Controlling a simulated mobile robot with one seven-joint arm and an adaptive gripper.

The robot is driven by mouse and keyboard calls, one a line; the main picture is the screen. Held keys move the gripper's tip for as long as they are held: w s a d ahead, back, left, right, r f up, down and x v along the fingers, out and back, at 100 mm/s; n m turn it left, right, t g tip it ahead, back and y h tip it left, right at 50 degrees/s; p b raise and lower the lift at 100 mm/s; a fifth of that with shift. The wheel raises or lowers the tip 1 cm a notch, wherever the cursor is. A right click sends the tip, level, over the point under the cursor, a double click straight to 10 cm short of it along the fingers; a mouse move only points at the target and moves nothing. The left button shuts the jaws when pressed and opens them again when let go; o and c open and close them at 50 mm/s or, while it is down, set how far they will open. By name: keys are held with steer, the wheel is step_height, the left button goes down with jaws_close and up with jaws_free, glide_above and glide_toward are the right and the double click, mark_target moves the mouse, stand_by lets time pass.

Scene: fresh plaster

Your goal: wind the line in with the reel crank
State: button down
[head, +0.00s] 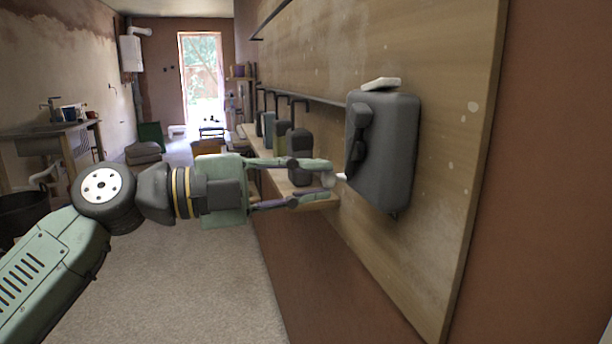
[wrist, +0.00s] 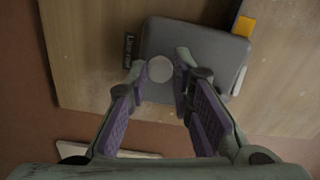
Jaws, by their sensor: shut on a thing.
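The line reel is a dark grey rounded box (head: 392,150) mounted on the wooden panel at right; it also shows in the wrist view (wrist: 205,42). Its crank has a pale round knob (wrist: 160,69) on the near side of the box. In the head view a short white piece of it (head: 341,177) shows between my fingers and the box. My gripper (head: 326,180) reaches in from the left and is closed around the knob, one finger on each side. In the wrist view my fingertips (wrist: 160,66) flank it. The line itself cannot be made out.
A small dark label (wrist: 130,50) and a yellow piece (wrist: 244,27) sit beside the reel. A wooden shelf (head: 318,201) with several dark upright items (head: 300,143) runs along the wall behind my gripper. A sink bench (head: 50,131) stands far left.

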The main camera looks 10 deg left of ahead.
steer(key=shift+s+d+f+n, duration=0.1)
steer(key=shift+s+f+n, duration=0.05)
steer(key=shift+n, duration=0.25)
steer(key=c, duration=1.4)
jaws_free()
steer(key=v, duration=1.2)
